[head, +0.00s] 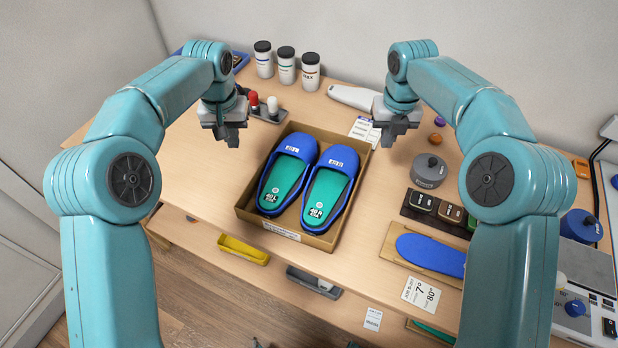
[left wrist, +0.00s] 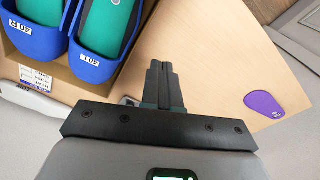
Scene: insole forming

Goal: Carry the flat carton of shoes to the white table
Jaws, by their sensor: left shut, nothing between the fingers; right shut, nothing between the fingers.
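The flat open carton (head: 318,242) lies on the wooden table, holding two blue shoes, left (head: 287,178) and right (head: 330,187), with green insoles. My left gripper (head: 233,139) is shut and empty, above the table to the left of the carton. Its closed fingers show in the left wrist view (left wrist: 160,68), apart from the carton. My right gripper (head: 388,138) is shut and empty near the carton's back right corner. No white table is identifiable.
Three white bottles (head: 286,67) stand at the back. A small caddy (head: 262,112) is behind my left gripper. A grey round pot (head: 428,172), a dark tray (head: 437,211) and a blue insole on a board (head: 430,255) lie to the right.

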